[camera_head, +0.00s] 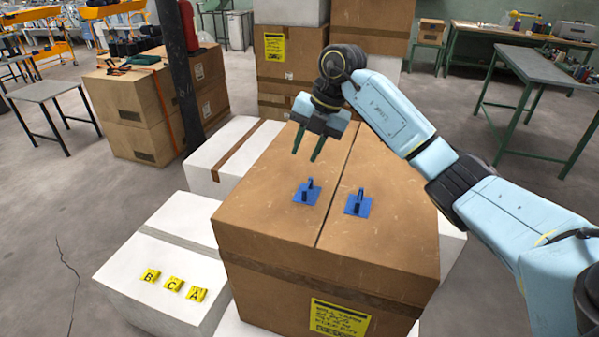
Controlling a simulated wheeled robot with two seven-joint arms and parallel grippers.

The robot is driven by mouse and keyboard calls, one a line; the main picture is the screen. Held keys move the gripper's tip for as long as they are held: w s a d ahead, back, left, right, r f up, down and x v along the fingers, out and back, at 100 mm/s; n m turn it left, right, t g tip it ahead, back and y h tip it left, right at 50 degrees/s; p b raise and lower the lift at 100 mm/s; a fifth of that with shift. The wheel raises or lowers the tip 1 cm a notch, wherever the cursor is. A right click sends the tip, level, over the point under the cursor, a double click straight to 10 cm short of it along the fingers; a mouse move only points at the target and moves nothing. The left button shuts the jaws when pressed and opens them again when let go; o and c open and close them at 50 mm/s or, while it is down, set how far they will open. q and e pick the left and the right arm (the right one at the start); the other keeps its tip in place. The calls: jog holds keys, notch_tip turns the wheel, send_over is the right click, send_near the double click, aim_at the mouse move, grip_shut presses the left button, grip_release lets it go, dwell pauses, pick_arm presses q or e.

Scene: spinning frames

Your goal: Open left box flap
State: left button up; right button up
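A large brown cardboard box (258,225) stands in the middle with its top closed, a seam running between two flaps. The left flap (262,185) carries a blue handle (307,192) on a flat base near the seam. The right flap (385,190) carries a similar blue handle (358,203). My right gripper (308,152) is above the left flap, fingers pointing down and spread apart, with nothing between them. It is beyond the left flap's blue handle and apart from it. My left gripper is not in view.
White boxes (165,262) surround the brown box's base, one bearing yellow tags (173,284) marked B, C and A. A dark post (180,75) stands at the left. Stacked cartons (285,55) stand behind, and green-legged tables (540,70) at the right.

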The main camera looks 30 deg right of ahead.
jog(key=d+r+m+h, duration=0.1)
jog(key=d+r, duration=0.1)
jog(key=d, duration=0.1)
send_near(306, 188)
jog(key=shift+g+h, duration=0.3)
jog(key=f, duration=0.2)
jog(key=w+a+f, duration=0.1)
jog(key=f, duration=0.4)
jog(key=shift+w+a+f, duration=0.15)
jog(key=shift+w, duration=0.2)
grip_shut()
